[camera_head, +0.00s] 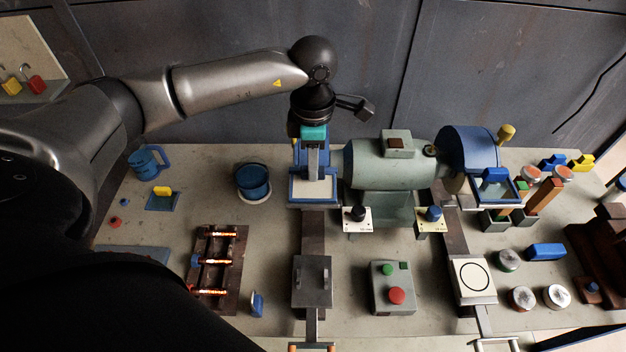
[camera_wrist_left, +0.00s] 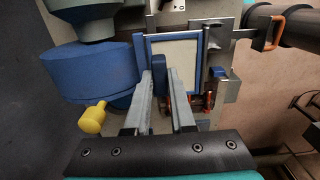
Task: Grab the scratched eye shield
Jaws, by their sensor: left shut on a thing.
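A blue-framed eye shield (camera_head: 325,188) with a cloudy, whitish pane is at the left wheel of the bench grinder (camera_head: 390,162). It also shows in the left wrist view (camera_wrist_left: 176,48). My left gripper (camera_head: 314,172) reaches down over it from behind. Its two fingers (camera_wrist_left: 160,88) are shut on the blue tab at the shield's edge. A second blue-framed shield (camera_head: 497,190) is at the right wheel and its pane looks clearer. Scratches are too small to make out. My right gripper is not in view.
A blue wheel guard (camera_head: 468,148) with a yellow knob stands at the grinder's right. A blue pot (camera_head: 253,181) and a rack with glowing bars (camera_head: 217,265) are to the left. A switch box (camera_head: 392,288) is in front. Several blocks and tins crowd the right.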

